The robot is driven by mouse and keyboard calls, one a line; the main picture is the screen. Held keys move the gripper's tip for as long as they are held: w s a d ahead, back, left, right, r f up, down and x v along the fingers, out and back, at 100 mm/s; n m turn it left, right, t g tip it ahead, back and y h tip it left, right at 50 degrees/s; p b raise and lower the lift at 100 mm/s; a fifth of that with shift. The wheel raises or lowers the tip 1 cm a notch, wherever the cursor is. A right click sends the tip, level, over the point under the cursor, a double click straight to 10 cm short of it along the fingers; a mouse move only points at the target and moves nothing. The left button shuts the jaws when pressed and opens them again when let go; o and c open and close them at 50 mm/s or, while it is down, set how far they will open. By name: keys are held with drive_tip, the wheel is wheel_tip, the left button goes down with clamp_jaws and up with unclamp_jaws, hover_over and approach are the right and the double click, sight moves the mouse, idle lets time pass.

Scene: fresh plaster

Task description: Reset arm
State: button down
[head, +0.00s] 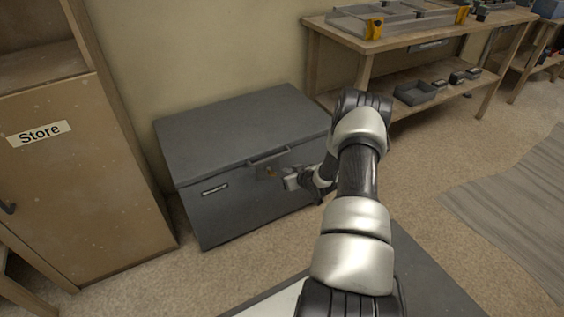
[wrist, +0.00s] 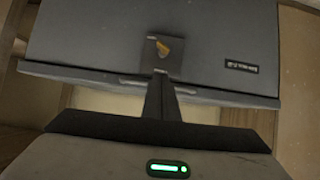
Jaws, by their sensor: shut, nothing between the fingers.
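My arm reaches forward over the floor in the head view, with its end low before a dark grey chest (head: 240,125). My gripper (head: 275,172) is in front of the chest's front face, close to the latch, and partly hidden by my own wrist. In the wrist view my gripper (wrist: 160,85) is shut and empty, its fingers together, pointing at the latch plate (wrist: 162,52) with an orange mark. I cannot tell whether the fingertips touch the plate. The chest's lid is closed, and its front also fills the wrist view (wrist: 100,45).
A wooden cabinet (head: 75,180) labelled "Store" stands left of the chest. A workbench (head: 410,38) with a tray and several items on its shelf stands at the back right. A grey mat (head: 520,205) lies on the right. The carpet between is clear.

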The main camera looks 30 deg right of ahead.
wheel_tip(320, 180, up, 16)
drive_tip(key=w+a+g+h, duration=0.1)
drive_tip(key=w+a+g, duration=0.1)
drive_tip(key=s+a+r+g+h, duration=0.1)
drive_tip(key=s+a+r, duration=0.25)
drive_tip(key=r, duration=0.55)
drive_tip(key=s+a+r+h, duration=0.1)
drive_tip(key=s+a+r, duration=0.3)
drive_tip(key=r, duration=0.6)
drive_tip(key=s+a+r+g+y, duration=0.1)
drive_tip(key=s+a+r, duration=0.95)
drive_tip(key=s, duration=0.25)
drive_tip(key=s+a+g+y, duration=0.1)
drive_tip(key=s+a, duration=0.3)
drive_tip(key=s, duration=0.4)
drive_tip(key=s+a+g+y, duration=0.1)
drive_tip(key=s+a, duration=0.3)
drive_tip(key=s, duration=0.4)
wheel_tip(320, 180, up, 24)
drive_tip(key=p, duration=2.5)
drive_tip(key=shift+s+d, duration=0.2)
drive_tip(key=shift+s, duration=0.15)
